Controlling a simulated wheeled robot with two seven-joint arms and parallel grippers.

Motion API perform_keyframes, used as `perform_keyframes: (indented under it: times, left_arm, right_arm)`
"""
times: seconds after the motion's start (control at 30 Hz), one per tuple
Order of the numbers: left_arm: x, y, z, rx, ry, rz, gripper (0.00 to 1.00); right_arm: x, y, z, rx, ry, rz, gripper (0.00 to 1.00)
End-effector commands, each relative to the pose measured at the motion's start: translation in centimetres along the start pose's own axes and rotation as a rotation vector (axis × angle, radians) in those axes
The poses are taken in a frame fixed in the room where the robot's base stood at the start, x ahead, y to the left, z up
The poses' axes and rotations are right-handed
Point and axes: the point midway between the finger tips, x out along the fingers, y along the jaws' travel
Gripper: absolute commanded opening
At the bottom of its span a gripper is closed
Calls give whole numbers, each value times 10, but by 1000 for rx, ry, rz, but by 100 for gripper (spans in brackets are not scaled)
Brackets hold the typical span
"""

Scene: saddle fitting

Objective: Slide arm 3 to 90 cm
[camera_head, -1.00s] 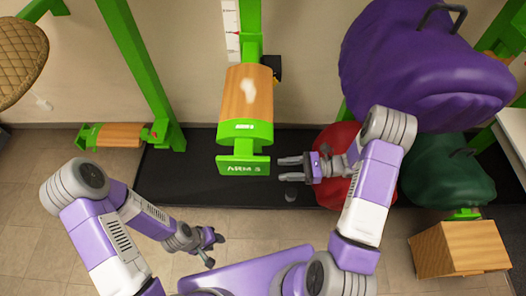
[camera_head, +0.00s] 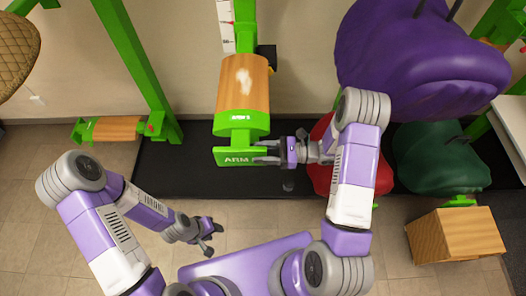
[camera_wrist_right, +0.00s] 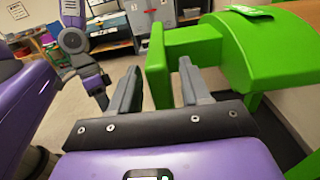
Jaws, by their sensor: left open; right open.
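Arm 3 (camera_head: 243,85) is a wood-topped green saddle arm on a green upright post (camera_head: 244,14). Its green end plate (camera_head: 228,157), lettered ARM, faces me; the plate also shows in the right wrist view (camera_wrist_right: 158,62). A white scale strip (camera_head: 226,25) runs beside the post; its numbers are too small to read. A black block (camera_head: 267,57) sits at the post behind the arm. My right gripper (camera_head: 262,152) is open at the plate's right end; in the wrist view the plate appears between the fingers, contact unclear. My left gripper (camera_head: 213,240) is open and empty, low over the floor.
Purple (camera_head: 420,65), red (camera_head: 322,175) and green (camera_head: 440,160) saddle-like shapes crowd the right. Another low wood-topped arm (camera_head: 115,129) is at left. A black mat (camera_head: 190,180) lies below arm 3. Floor at left is free.

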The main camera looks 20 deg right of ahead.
Motion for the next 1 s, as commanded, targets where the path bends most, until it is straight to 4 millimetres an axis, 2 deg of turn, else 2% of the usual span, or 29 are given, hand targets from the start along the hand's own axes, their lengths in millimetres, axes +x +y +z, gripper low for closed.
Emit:
perform_keyframes:
  times: [0.03, 0.3, 0.33, 0.57, 0.67, 1.0]
  left_arm:
    - [0, 0, 0, 0, 0, 0, 43]
    - [0, 0, 0, 0, 0, 0, 43]
    - [0, 0, 0, 0, 0, 0, 43]
    - [0, 0, 0, 0, 0, 0, 43]
    - [5, -2, 0, 0, 0, 0, 43]
    - [48, -18, -2, 0, 0, 0, 43]
  right_arm:
    - [0, 0, 0, 0, 0, 0, 44]
    - [0, 0, 0, 0, 0, 0, 2]
    - [0, 0, 0, 0, 0, 0, 0]
    - [0, 0, 0, 0, 0, 0, 0]
    - [-1, 0, -6, 1, 0, 0, 0]
    - [-1, 0, -65, 3, 1, -1, 0]
